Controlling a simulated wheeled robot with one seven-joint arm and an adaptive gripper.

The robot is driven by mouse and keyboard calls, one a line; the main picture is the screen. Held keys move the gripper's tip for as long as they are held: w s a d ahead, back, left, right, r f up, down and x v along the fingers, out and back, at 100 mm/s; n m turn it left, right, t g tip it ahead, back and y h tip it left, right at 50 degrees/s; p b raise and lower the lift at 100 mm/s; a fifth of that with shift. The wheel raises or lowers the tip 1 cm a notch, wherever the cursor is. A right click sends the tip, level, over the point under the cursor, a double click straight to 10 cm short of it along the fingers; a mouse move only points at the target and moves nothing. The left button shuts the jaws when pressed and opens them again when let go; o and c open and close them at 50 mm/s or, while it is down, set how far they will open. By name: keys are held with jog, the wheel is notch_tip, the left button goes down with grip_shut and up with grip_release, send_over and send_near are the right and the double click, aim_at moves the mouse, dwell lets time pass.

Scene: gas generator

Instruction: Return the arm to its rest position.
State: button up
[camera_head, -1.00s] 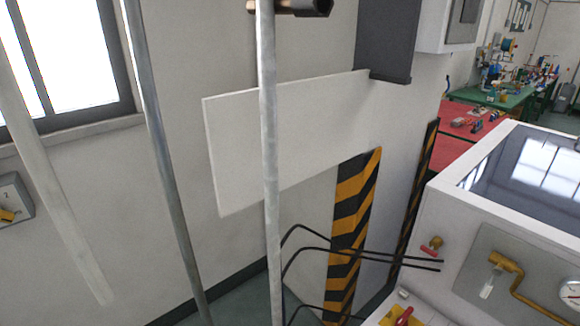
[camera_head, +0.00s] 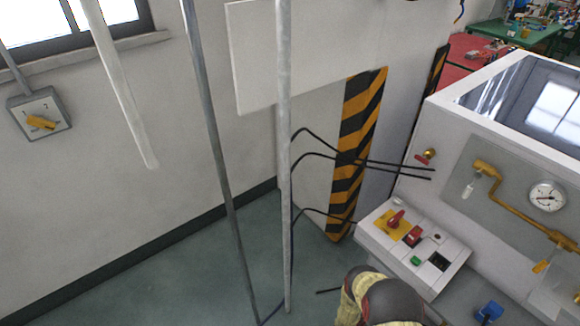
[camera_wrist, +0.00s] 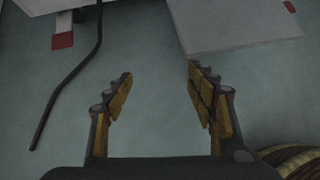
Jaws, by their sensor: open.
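My gripper (camera_wrist: 160,82) is open in the wrist view. Its two fingers with worn yellow-brown pads stand wide apart, with nothing between them but the grey-green floor below. In the head view part of my arm (camera_head: 390,300) shows at the bottom, in front of the machine's control panel. The fingertips are not visible in the head view.
The white generator cabinet (camera_head: 440,145) stands at the right, with a sloped control panel (camera_head: 380,235), a gauge (camera_head: 547,196) and brass pipes. Thin poles (camera_head: 284,150) stand at centre. Black cables (camera_head: 370,161) run to the cabinet. A rotary switch box (camera_head: 40,114) is on the left wall. Floor at lower left (camera_head: 150,285) is clear.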

jog(key=s+d+r+m+g+h, duration=0.1)
jog(key=s+d+r+m+g, duration=0.15)
jog(key=s, duration=0.25)
jog(key=a+r+m+g+y, duration=0.15)
jog(key=r+m, duration=0.25)
jog(key=r, duration=0.8)
jog(key=w+a+r+m+g, duration=0.15)
jog(key=r+m, duration=0.25)
jog(key=r, duration=0.8)
jog(key=a+r+m+g+y, duration=0.1)
jog(key=a+r+m+g, duration=0.3)
jog(key=r, duration=0.9)
jog(key=s+a+r+m+t+y+p, duration=0.1)
jog(key=s+a+r+m+t+y, duration=0.1)
jog(key=r, duration=1.4)
jog(key=s+a+r+m+t+y+p, duration=0.1)
jog(key=s+a+r+m+t, duration=0.3)
jog(key=r, duration=1.3)
jog(key=s+a+r+m+t+y+p, duration=0.1)
jog(key=s+a+r+m+t+y, duration=0.2)
jog(key=r, duration=1.3)
jog(key=s+a+t, duration=0.2)
jog(key=s+a, duration=0.2)
jog(key=a, duration=0.1)
jog(key=shift+a+r+y, duration=0.15)
jog(key=shift+r+y, duration=0.2)
jog(key=shift+t, duration=0.25)
